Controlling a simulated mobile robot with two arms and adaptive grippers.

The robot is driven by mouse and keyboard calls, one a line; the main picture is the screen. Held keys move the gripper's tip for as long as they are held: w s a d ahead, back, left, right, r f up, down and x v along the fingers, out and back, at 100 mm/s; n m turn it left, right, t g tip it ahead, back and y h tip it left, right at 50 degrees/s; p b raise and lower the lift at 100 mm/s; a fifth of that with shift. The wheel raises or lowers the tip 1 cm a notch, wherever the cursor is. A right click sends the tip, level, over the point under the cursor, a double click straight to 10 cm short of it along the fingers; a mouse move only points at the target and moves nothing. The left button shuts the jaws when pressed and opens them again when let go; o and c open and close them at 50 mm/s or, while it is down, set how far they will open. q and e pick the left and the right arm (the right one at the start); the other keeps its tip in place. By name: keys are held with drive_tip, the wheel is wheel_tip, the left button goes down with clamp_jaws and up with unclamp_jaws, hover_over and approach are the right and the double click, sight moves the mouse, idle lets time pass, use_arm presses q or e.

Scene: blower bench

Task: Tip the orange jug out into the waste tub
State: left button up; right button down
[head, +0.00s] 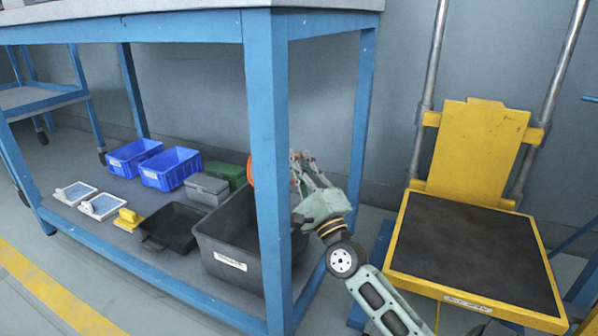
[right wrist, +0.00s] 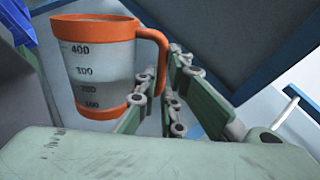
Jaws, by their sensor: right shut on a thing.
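The orange jug (right wrist: 100,65) has a clear, graduated wall and an orange rim, base and handle. My right gripper (right wrist: 165,95) is shut on its handle. In the head view the jug (head: 251,171) is mostly hidden behind the blue bench leg, with an orange edge showing over the back of the tub. My right gripper (head: 299,166) shows just right of that leg. The large dark grey tub (head: 222,249) with a white label, apparently the waste tub, stands on the lower shelf. The jug's contents and exact tilt cannot be told. My left gripper is not in view.
The blue bench leg (head: 267,170) stands in front of the tub. Left of the tub are a black tray (head: 170,228), a grey box (head: 207,189), a green box (head: 228,173) and blue bins (head: 171,169). A yellow lift platform (head: 472,250) stands at right.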

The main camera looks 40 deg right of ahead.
drive_tip(key=shift+a+r+n+t+y+b, duration=0.25)
drive_tip(key=shift+a+n+y, duration=0.2)
drive_tip(key=shift+n+y, duration=0.7)
drive_tip(key=shift+a+r+n+t+y+b, duration=0.15)
drive_tip(key=shift+a+r+n+y+b, duration=0.2)
drive_tip(key=shift+n+y, duration=0.8)
drive_tip(key=shift+a+r+n+t+y+b, duration=0.15)
drive_tip(key=shift+a+n+y, duration=0.4)
drive_tip(key=shift+n, duration=1.15)
